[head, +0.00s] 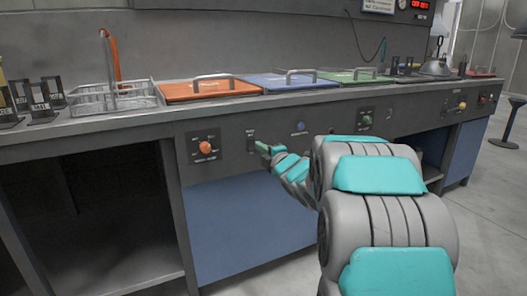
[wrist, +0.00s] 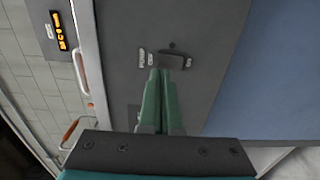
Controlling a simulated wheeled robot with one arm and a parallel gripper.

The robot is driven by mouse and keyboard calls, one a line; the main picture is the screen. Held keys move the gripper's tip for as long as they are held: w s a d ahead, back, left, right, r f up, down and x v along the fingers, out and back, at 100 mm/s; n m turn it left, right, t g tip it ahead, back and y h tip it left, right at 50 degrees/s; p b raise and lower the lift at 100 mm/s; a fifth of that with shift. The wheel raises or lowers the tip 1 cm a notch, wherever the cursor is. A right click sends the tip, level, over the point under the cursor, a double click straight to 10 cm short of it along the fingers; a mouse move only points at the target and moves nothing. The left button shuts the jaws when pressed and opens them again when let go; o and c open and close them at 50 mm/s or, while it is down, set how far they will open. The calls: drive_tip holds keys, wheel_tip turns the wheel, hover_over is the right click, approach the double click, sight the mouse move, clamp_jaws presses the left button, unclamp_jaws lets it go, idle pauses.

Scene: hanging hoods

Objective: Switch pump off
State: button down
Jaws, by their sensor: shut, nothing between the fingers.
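A small dark switch plate with pale labels (head: 251,138) is set in the grey front panel of the counter. In the wrist view the dark switch (wrist: 172,61) lies just ahead of the fingertips, with small pale labels around it that are too small to read surely. My gripper (head: 263,147) is shut and empty, its green fingers pointing at the switch. In the wrist view the fingertips (wrist: 160,72) overlap the lower edge of the switch; I cannot tell whether they touch it. The fingertips hide part of the switch.
An orange knob (head: 205,147) is left of the switch and a blue button (head: 300,127) right of it. A green knob (head: 366,120) is farther right. Above are orange (head: 210,91), blue (head: 270,84) and green lids. A wire basket (head: 115,98) stands left.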

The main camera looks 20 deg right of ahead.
drive_tip(key=s, duration=0.9)
drive_tip(key=shift+s+d+r, duration=0.3)
drive_tip(key=shift+r, duration=0.05)
drive_tip(key=s+a+f+m+g+h+p, duration=0.2)
drive_tip(key=s+f+m+g, duration=0.3)
drive_tip(key=s+m, duration=0.25)
drive_tip(key=s+a+f+m+g+h+p, duration=0.1)
drive_tip(key=s+f+m+g+h, duration=0.2)
drive_tip(key=s+f+m+g, duration=0.4)
drive_tip(key=s+a+m+g+y, duration=0.1)
drive_tip(key=s+a+g, duration=0.1)
drive_tip(key=s+a, duration=0.3)
drive_tip(key=s+a+f+m+g+y+p, duration=0.1)
drive_tip(key=s+a, duration=0.4)
drive_tip(key=s, duration=0.8)
drive_tip(key=s+a+f+m+g+y+p, duration=0.1)
drive_tip(key=s+a+m+g+y, duration=0.1)
drive_tip(key=s+a+g, duration=0.2)
drive_tip(key=s+a, duration=0.2)
drive_tip(key=s, duration=0.2)
drive_tip(key=shift+s+g, duration=0.3)
drive_tip(key=shift+s, duration=0.1)
drive_tip(key=c, duration=1.6)
unclamp_jaws()
